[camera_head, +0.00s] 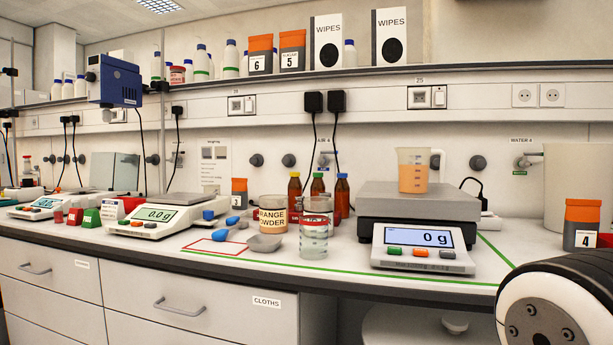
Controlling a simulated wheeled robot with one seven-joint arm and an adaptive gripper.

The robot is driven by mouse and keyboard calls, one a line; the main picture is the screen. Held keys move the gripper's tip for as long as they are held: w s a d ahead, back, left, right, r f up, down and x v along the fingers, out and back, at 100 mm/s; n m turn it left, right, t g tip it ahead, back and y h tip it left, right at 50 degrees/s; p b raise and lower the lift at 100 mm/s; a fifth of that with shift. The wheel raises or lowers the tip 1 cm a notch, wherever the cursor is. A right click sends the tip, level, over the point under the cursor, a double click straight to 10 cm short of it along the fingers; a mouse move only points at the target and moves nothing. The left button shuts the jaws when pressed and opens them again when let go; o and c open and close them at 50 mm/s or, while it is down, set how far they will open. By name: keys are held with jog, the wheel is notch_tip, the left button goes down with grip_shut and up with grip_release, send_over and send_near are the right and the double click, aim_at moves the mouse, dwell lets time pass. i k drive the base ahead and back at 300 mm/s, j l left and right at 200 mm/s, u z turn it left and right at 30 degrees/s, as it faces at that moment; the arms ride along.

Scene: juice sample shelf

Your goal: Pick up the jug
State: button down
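The jug (413,171) is a clear measuring beaker with a handle on its right side, and it looks filled with orange content. It stands upright on the grey weighing plate of the large scale (408,203), whose display reads 0 g. My gripper is not in view. A white rounded part of my own arm shows at the lower right corner, apart from the jug.
Left of the scale stand a glass beaker (314,240), an orange powder jar (273,216) and several brown bottles (317,192). A grey scoop dish (264,242) lies nearby. The shelf (450,75) runs above.

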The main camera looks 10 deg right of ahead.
aim_at(414, 163)
jog(key=i+l+u, duration=0.1)
jog(key=l+u, duration=0.4)
jog(key=l, duration=1.1)
